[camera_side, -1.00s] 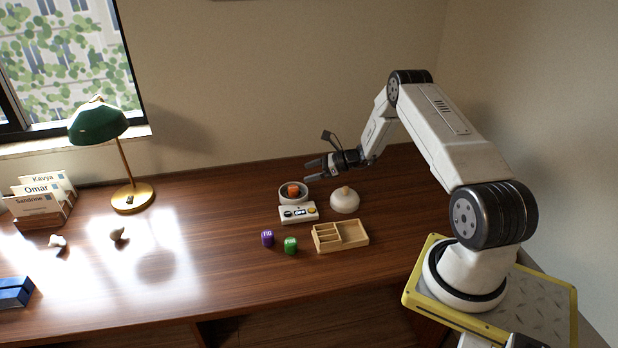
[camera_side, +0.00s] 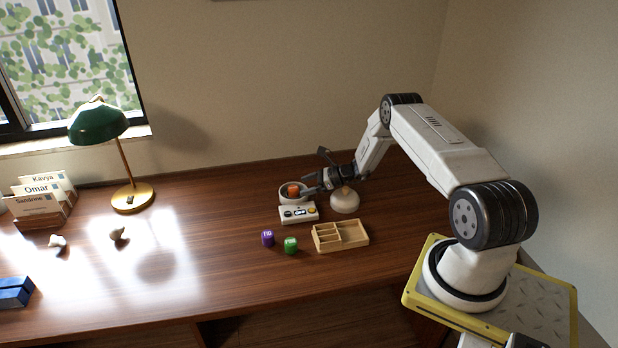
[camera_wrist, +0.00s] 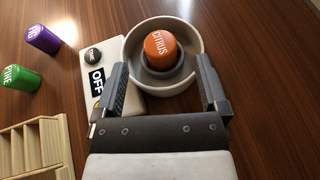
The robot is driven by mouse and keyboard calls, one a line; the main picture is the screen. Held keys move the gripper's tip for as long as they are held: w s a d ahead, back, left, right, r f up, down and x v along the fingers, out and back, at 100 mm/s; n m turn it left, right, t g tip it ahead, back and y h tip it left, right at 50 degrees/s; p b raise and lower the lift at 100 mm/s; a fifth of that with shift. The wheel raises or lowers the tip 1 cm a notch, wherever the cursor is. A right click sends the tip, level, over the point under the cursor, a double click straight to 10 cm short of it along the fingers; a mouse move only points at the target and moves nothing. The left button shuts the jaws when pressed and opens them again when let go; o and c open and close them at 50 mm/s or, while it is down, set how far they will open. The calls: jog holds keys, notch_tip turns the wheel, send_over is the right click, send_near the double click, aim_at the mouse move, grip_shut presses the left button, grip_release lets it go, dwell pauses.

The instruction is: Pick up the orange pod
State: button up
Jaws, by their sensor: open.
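The orange pod (camera_side: 293,190), marked CITRUS in the wrist view (camera_wrist: 160,48), stands upright in a round white bowl (camera_side: 285,199). The bowl's rim (camera_wrist: 197,42) surrounds the pod, with a grey seat under it. My gripper (camera_side: 314,184) is low at the right side of the bowl. In the wrist view my gripper (camera_wrist: 162,70) is open, its two fingers on either side of the bowl's near part. The pod lies between and a little beyond the fingertips, with nothing held. The side view does not show clearly whether a finger touches the bowl.
A white control panel (camera_side: 298,212) with an OFF display adjoins the bowl. A white domed lid (camera_side: 345,203) sits close under my wrist. A purple pod (camera_side: 267,238), a green pod (camera_side: 290,245) and a wooden divided tray (camera_side: 353,235) stand nearer the front.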

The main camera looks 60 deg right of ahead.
aim_at(297, 188)
jog(key=shift+x, duration=1.8)
grip_shut()
